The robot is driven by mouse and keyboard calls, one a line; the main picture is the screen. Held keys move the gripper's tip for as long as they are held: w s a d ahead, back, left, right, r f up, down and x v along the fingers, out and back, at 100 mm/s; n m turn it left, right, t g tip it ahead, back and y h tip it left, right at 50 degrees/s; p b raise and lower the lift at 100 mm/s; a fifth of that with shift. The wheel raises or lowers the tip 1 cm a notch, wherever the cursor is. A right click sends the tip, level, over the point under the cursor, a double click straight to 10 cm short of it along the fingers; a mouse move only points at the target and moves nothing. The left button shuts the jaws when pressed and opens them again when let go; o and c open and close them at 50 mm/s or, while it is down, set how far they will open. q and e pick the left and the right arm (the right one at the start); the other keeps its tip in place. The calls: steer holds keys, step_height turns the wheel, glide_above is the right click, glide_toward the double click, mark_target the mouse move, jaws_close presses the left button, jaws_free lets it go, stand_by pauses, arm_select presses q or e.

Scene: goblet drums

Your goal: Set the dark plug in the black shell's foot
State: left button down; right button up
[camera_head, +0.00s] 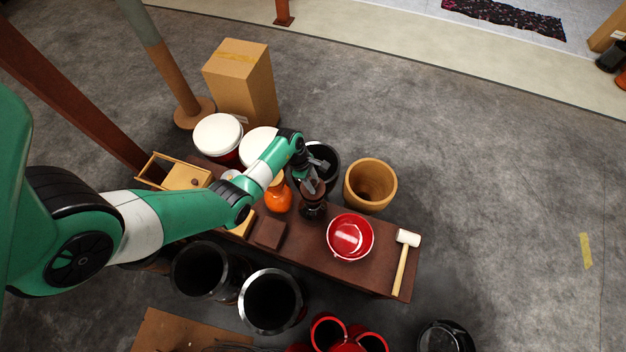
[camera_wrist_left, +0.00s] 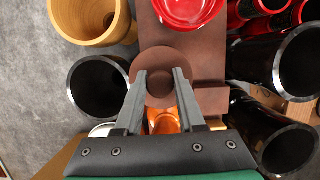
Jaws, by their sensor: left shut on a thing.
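My left gripper (camera_head: 311,184) reaches over the brown bench. It is shut on the dark plug, a round dark brown disc (camera_wrist_left: 160,58) that shows between its two fingers in the left wrist view (camera_wrist_left: 159,75). Directly below, in the head view, a dark, glossy goblet-like body (camera_head: 313,212) stands on the bench, likely the black shell. The gripper and plug mostly hide its upper end, so I cannot tell whether plug and shell touch. An orange goblet body (camera_head: 277,196) stands just to its left. My right gripper is not in view.
A red bowl (camera_head: 350,238) and a mallet (camera_head: 403,262) lie on the bench to the right. A wooden tub (camera_head: 369,184) and a black open vessel (camera_wrist_left: 98,88) stand along the far side. Several black and red drums crowd the near side. A brown block (camera_head: 269,234) sits left.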

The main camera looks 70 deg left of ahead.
arm_select(q)
steer(key=shift+f+b, duration=0.45)
steer(key=shift+f, duration=0.1)
steer(key=c, duration=0.8)
jaws_free()
steer(key=p+v, duration=1.1)
steer(key=shift+p, duration=0.35)
